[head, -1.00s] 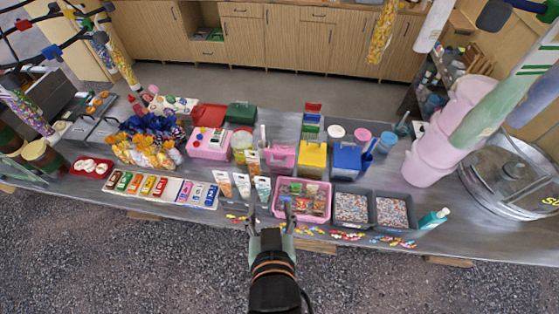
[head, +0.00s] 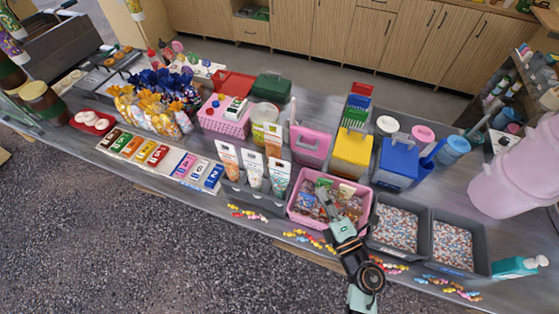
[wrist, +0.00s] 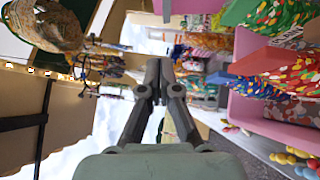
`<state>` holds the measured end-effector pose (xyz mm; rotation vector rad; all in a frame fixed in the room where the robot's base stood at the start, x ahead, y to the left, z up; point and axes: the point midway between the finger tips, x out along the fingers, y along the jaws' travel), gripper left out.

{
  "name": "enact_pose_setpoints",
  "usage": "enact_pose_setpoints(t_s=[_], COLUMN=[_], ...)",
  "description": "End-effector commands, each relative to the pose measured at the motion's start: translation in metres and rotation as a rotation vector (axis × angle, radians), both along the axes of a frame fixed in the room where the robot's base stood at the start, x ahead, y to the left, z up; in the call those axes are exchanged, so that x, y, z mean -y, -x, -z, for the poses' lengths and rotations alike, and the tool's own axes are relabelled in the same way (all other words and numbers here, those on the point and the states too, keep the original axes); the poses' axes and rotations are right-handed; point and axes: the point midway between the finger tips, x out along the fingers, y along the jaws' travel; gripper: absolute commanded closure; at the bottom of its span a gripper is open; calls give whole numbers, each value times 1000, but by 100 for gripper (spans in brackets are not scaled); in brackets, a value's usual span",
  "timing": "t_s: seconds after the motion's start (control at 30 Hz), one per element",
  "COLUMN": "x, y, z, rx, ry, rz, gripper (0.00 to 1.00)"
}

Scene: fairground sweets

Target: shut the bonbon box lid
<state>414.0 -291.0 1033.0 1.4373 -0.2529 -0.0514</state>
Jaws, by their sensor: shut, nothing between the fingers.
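My gripper (head: 322,196) is shut and empty, with its fingertips over the pink tray (head: 292,213) of bagged sweets. In the wrist view my gripper (wrist: 153,70) shows its fingers together with nothing between them. At the back of the counter stand a red box-like item (head: 233,84) and a dark green box (head: 271,87) beside it. I cannot tell for sure which thing is the bonbon box or how its lid stands. My gripper is well to the front right of both.
Grey sweet trays (head: 461,243) lie right. Loose sweets (head: 302,236) line the counter's front edge.

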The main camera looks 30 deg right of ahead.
Motion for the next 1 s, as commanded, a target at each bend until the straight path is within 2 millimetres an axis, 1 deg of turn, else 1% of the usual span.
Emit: enact_pose_setpoints(t_s=[0.03, 0.07, 0.17, 0.27, 0.37, 0.7, 0.77, 0.8, 0.83, 1.0], x=[-1, -2, -3, -2, 0, 12, 14, 23, 27, 42], y=[2, 2, 1, -4, -18, -90, -102, -104, -107, -117], z=[9, 10, 9, 8, 6, -2, -4, -5, -6, -10], rx=[-16, -22, -25, -23, -22, -19, -19, -20, -20, -20], ry=[6, 9, 11, 11, 12, 11, 12, 11, 11, 10], rz=[-11, -17, -22, -22, -24, -23, -21, -18, -18, -20], gripper=[100, 100, 100, 100, 100, 100, 100, 100, 100, 100])
